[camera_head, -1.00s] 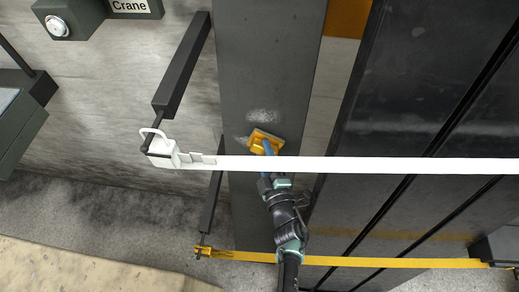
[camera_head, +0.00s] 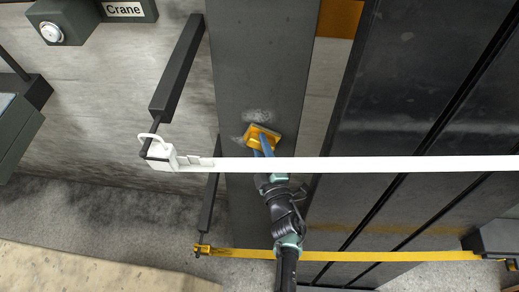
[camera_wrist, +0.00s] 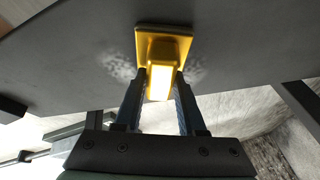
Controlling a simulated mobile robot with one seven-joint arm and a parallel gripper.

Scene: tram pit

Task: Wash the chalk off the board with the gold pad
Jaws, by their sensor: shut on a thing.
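The gold pad (camera_head: 262,137) is a flat yellow block with a grip. My gripper (camera_head: 264,150) is shut on its grip, and the pad lies against or very near the dark grey board (camera_head: 265,60); I cannot tell if it touches. In the wrist view the gold pad (camera_wrist: 163,45) sits between my fingertips (camera_wrist: 161,80), its plate facing the board (camera_wrist: 235,40). Pale chalk smudges (camera_head: 257,115) show on the board just above the pad and at its left. In the wrist view, chalk (camera_wrist: 120,68) shows on both sides of the pad; the pad hides what lies behind it.
A white bar (camera_head: 380,164) crosses in front of the board, over my arm. A yellow bar (camera_head: 380,256) runs lower down. Dark panels (camera_head: 430,90) stand at the right. A box labelled Crane (camera_head: 127,10) is at top left, with a round white button box (camera_head: 60,22) beside it.

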